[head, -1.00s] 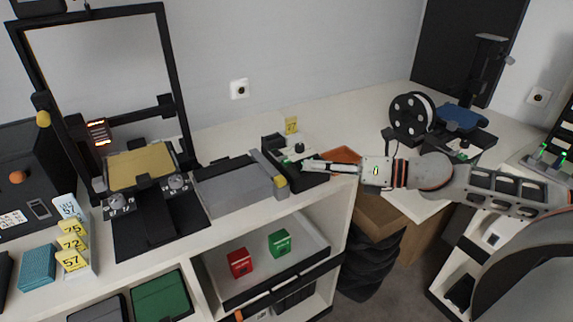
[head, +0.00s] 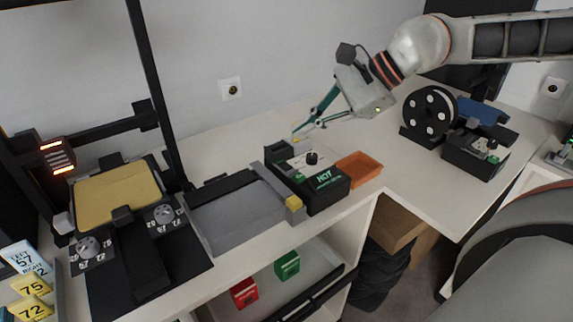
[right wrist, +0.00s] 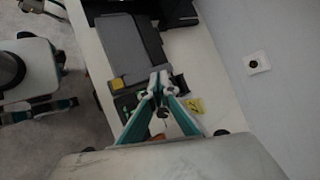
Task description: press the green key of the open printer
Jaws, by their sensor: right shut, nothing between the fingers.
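The open-frame printer with a yellow bed (head: 118,195) stands at the left on the bench in the head view. To its right, past a grey flat unit (head: 235,215), is a black control box (head: 325,195) with a black knob and lit green "HOT" lettering. I cannot make out a separate green key on it. My right gripper (head: 302,136) is shut and empty, above and behind this box, apart from it, pointing down-left. In the right wrist view its fingertips (right wrist: 158,82) meet over the box area and hide part of it. My left gripper is not in view.
An orange tray (head: 359,169) sits right of the control box. A black spool (head: 430,113) and a second dark control box (head: 474,155) with a green spot stand farther right. Red and green boxes lie on the shelf below. The bench behind the orange tray is clear.

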